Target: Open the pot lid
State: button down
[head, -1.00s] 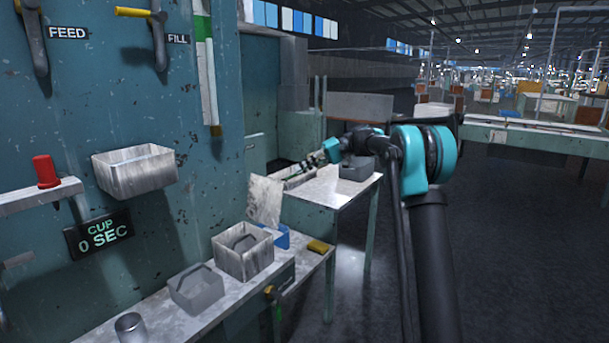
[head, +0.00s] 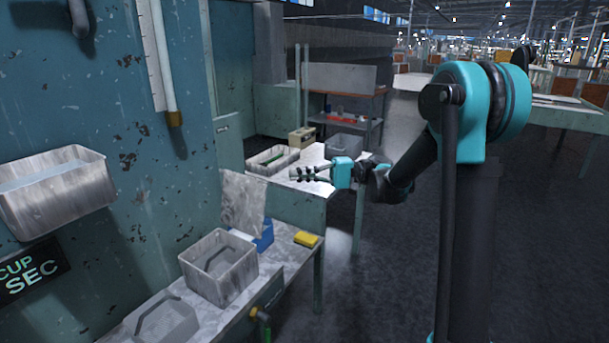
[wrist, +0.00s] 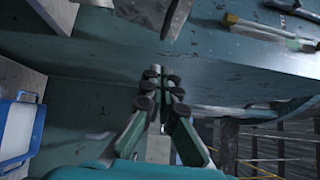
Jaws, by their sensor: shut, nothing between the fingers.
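My gripper (head: 302,174) is in front of the far table, pointing left in the head view, with its fingers shut and nothing between them. In the wrist view my gripper (wrist: 158,90) shows its dark finger pads together, in front of the teal machine wall. No pot lid can be told for certain. A worn square metal bin (head: 205,283) stands on the near bench with a grey handled piece inside it. A grey handled box (head: 180,330) stands in front of it, cut off by the frame. A slanted grey plate (head: 243,200) rises behind the bin.
The near bench also holds a blue box (head: 264,238) and a yellow block (head: 306,239). A metal trough (head: 60,195) hangs on the teal wall. The far table holds a tray (head: 272,158) and a grey bin (head: 343,145). Floor to the right is open.

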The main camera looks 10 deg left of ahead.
aim_at(238, 182)
jog(key=s+a, duration=0.6)
jog(key=a, duration=0.1)
jog(key=shift+r, duration=0.25)
jog(key=shift+s+a+r+n+t+h, duration=0.15)
jog(key=shift+s+a+r+n+h, duration=0.2)
jog(key=shift+s+r+h, duration=0.2)
jog(key=shift+s+a+r+n+t+h, duration=0.2)
jog(key=shift+s+r+n+h, duration=0.2)
jog(key=shift+s, duration=0.2)
jog(key=shift+w, duration=0.1)
